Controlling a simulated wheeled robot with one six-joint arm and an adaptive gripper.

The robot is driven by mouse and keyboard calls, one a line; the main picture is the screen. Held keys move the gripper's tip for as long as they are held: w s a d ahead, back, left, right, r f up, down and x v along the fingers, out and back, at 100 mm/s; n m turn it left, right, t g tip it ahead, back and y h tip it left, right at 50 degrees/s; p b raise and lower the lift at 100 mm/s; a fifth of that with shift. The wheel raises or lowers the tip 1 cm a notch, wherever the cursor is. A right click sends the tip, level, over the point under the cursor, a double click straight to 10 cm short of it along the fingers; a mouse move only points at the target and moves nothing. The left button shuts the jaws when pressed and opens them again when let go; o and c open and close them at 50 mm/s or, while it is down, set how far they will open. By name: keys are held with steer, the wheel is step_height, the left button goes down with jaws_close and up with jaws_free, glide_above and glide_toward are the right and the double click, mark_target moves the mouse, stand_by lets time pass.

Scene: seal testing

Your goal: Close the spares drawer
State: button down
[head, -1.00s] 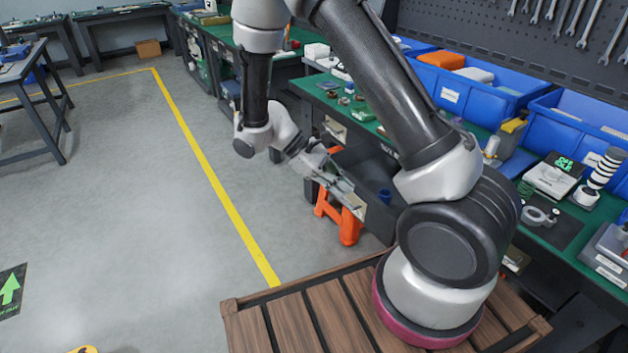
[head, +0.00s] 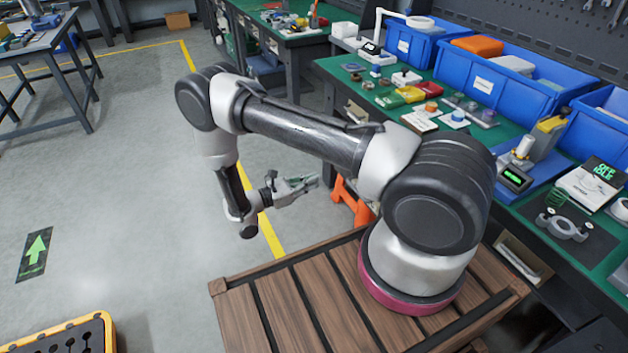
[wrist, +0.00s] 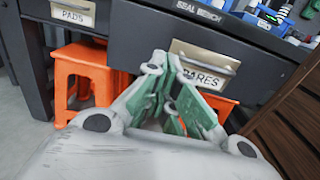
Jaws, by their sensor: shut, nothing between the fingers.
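The spares drawer (wrist: 135,38) has a dark front with a metal handle and a label partly covered by my fingers, leaving "PARES" readable. In the wrist view its front sits under the bench edge marked "SEAL BENCH", and I see no open drawer box; it looks flush or nearly so. My gripper (wrist: 168,64) is shut and empty, pointing at this front beside the label. Whether the tips touch it I cannot tell.
A pads drawer (wrist: 75,11) is left of the spares drawer. Orange stools (wrist: 82,80) stand under the bench. The green bench top (head: 345,80) carries blue bins (head: 485,85) and small parts. Floor left of my arm is clear up to a yellow-rimmed crate (head: 105,325).

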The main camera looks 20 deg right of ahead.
steer(key=d, duration=1.1)
steer(key=shift+w+d, duration=0.15)
steer(key=shift+d, duration=0.1)
steer(key=shift+d, duration=0.1)
